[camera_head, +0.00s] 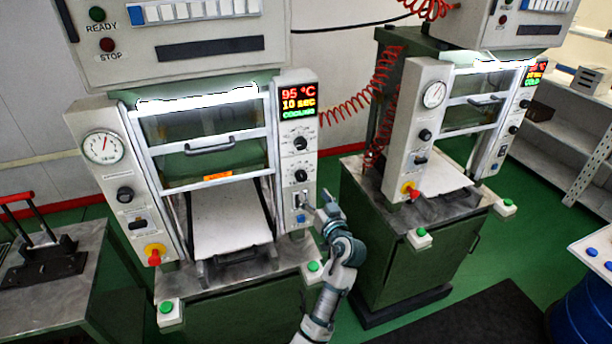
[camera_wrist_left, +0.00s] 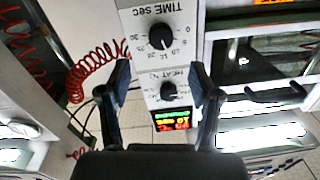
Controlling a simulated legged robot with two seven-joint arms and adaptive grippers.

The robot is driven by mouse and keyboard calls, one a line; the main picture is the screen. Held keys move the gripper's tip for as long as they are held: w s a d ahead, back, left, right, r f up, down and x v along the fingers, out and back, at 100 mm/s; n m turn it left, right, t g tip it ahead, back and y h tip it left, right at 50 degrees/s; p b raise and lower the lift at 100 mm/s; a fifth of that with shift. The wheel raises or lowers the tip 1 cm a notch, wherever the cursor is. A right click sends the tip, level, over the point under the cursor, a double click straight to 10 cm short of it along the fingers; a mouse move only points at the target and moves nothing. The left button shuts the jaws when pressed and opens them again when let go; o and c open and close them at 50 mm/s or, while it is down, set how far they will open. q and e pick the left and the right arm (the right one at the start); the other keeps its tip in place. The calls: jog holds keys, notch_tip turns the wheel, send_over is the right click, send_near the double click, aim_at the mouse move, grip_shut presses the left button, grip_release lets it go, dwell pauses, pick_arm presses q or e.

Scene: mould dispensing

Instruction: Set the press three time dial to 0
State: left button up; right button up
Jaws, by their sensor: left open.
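The time dial (camera_wrist_left: 161,37) is a black round knob on a white panel, under upside-down "TIME sec" lettering in the left wrist view. Its white mark points near 10. In the head view the time dial (camera_head: 300,177) is the lower knob on the near press's right panel. The display (camera_head: 298,101) above reads 95 °C and 10 sec. No press number is readable. My left gripper (camera_head: 318,208) is below and right of the dial, apart from it. Its fingers (camera_wrist_left: 160,82) are spread and empty, with the heat dial (camera_wrist_left: 168,90) between them in the picture. My right gripper is out of view.
A small switch (camera_head: 297,200) sits below the time dial, close to my gripper. A green button (camera_head: 313,267) is at the press's front corner. A red coiled hose (camera_head: 345,105) hangs behind. A second press (camera_head: 440,150) stands to the right, with green floor between.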

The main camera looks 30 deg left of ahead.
aim_at(303, 178)
pick_arm(q)
jog(key=p+x, duration=0.2)
jog(key=x, duration=0.6)
jog(key=shift+w+a, duration=0.15)
jog(key=shift+a, duration=0.2)
jog(key=shift+d, duration=0.1)
jog(key=c, duration=1.2)
jog(key=shift+o, duration=0.2)
